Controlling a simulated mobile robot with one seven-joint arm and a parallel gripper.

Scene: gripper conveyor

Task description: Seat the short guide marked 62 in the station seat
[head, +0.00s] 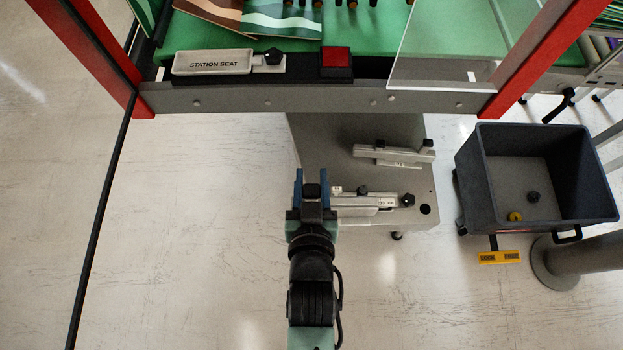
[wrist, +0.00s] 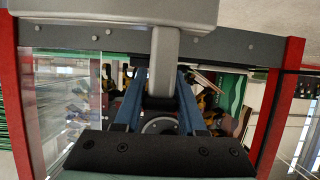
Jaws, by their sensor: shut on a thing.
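My gripper (head: 312,184) points away from me at the left edge of the grey stand, its two blue fingers closed. In the wrist view a pale grey piece with a stem (wrist: 166,62) sits between the fingers (wrist: 160,98); its wide bar crosses the top. No mark on it is readable. A pale guide (head: 370,203) with black knobs shows just right of my gripper. Another guide (head: 392,156) lies farther back on the stand. I cannot read 62 on either. The white station seat (head: 212,62) is on the conveyor's front ledge at the back left.
A red button box (head: 336,62) and a black knob (head: 272,57) are right of the seat. Red posts (head: 540,50) and a clear panel (head: 440,45) frame the conveyor. A dark bin (head: 480,185) stands right of the stand (head: 330,140). The floor at left is clear.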

